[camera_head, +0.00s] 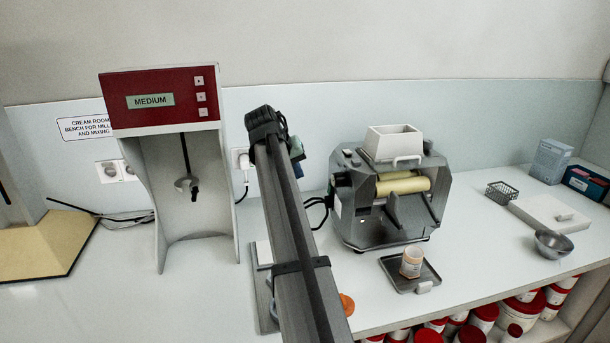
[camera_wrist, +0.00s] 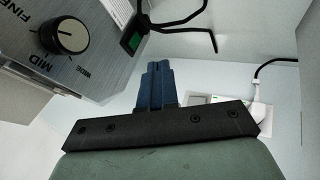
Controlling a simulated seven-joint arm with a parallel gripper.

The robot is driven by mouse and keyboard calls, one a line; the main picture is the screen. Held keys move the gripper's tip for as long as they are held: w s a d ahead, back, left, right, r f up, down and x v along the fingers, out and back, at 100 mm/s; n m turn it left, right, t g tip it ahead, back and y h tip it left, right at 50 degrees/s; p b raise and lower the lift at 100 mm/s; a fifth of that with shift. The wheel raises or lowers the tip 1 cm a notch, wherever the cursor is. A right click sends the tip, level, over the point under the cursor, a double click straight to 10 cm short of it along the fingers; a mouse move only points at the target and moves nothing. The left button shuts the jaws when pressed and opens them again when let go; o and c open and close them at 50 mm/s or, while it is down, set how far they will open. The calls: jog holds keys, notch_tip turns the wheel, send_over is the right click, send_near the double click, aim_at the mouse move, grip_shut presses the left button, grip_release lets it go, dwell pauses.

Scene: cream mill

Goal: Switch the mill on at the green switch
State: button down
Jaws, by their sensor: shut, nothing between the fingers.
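The mill (camera_head: 350,215) is a grey machine with cream rollers and a white hopper, right of my arm in the head view. Its grey side panel (camera_wrist: 95,72) fills the upper left of the wrist view. The green switch (camera_wrist: 131,41) sits in a dark frame near that panel's right edge. I cannot tell its position, and the head view does not show it. My gripper (camera_wrist: 158,66) is shut and empty, its blue fingers pressed together. The fingertips appear just below and right of the switch in the wrist view; I cannot tell if they touch. The gripper (camera_head: 298,169) is partly hidden by my arm in the head view.
A dial (camera_wrist: 64,36) marked FINE, MID and WIDE is on the same panel. A dark cable (camera_wrist: 185,22) loops near the switch. A wall socket (camera_wrist: 255,112) is behind. A mixer (camera_head: 160,98) stands left; a jar (camera_head: 411,262) on a tray (camera_head: 393,272) stands in front of the mill.

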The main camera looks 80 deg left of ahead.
aim_at(329, 189)
jog(key=shift+f, duration=0.3)
jog(key=w+a+f, duration=0.3)
jog(key=w+f, duration=0.5)
jog(key=shift+w+a+f, duration=0.15)
jog(key=shift+a+f, duration=0.15)
dwell(0.4)
jog(key=shift+w+f, duration=0.1)
jog(key=shift+w, duration=0.15)
jog(key=shift+r, duration=0.2)
